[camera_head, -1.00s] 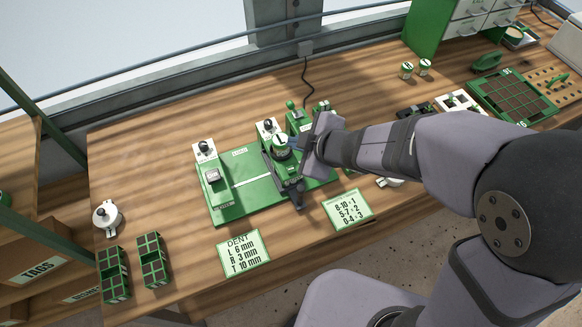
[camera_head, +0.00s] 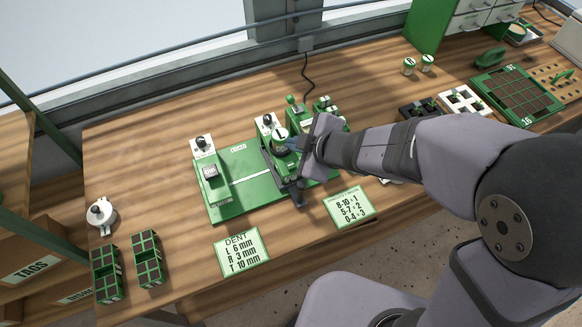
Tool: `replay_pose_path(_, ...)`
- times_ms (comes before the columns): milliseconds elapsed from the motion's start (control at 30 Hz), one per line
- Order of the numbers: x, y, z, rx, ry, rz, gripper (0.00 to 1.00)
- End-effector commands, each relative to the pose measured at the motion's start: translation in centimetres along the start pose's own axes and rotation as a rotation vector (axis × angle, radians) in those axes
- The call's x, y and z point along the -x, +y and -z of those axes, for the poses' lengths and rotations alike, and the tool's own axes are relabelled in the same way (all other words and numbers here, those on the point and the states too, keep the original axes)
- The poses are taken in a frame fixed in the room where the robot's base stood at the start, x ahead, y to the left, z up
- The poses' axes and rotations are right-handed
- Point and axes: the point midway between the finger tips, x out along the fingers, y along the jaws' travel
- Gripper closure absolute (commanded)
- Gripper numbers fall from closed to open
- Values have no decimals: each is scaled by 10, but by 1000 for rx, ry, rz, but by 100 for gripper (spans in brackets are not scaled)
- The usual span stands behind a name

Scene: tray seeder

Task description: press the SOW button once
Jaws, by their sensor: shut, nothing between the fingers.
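The green seeder (camera_head: 245,195) lies on the wooden bench, with a flat base plate and a taller green unit at its right end. A white box with a dark knob (camera_head: 202,146) stands at its back left corner, and a grey square block (camera_head: 211,172) sits on the left part of the plate. A second knob box (camera_head: 267,124) stands farther right, beside a round white-topped jar (camera_head: 280,136). My gripper (camera_head: 292,146) is shut and empty, close beside the jar at the taller unit. I cannot read any SOW label; my gripper and wrist hide part of that unit.
A DENT card (camera_head: 242,252) and a number card (camera_head: 349,207) lie in front. Two green cell trays (camera_head: 149,259) and a white round device (camera_head: 101,216) are at left. Jars, trays and a drawer cabinet (camera_head: 470,22) stand at the back right.

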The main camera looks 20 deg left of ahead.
Motion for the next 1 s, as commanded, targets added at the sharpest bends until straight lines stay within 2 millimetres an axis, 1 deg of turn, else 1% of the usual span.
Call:
replay_pose_path(33,-8,-6,-6,0,0,0,100)
replay_pose_path(400,-36,-26,-26,0,0,0,100)
replay_pose_path(600,-41,-30,-30,-1,0,0,100)
replay_pose_path(1000,-41,-30,-30,-1,0,0,100)
